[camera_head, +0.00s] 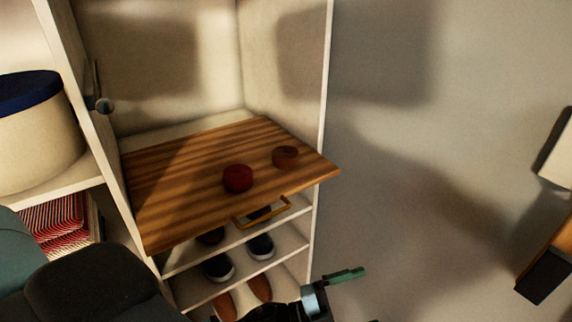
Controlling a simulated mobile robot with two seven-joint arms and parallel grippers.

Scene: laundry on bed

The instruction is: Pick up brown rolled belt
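The brown rolled belt (285,157) lies on a striped wooden board (165,215) that sticks out of a white cabinet, near the board's right side. A dark red rolled item (237,178), which looks like another belt, lies to its left and nearer, apart from it. A gripper, apparently my left one (344,275), shows at the bottom edge with a green fingertip pointing right. It is below and in front of the board, well away from the belt. The rest of it is dark or cut off, so its opening is unclear. My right gripper is not seen.
A yellow handle (262,212) is at the board's front. Shelves below hold several shoes (261,246). A round cream box with a blue lid (38,135) and red striped cloth (52,217) are at left. The board's left half is clear.

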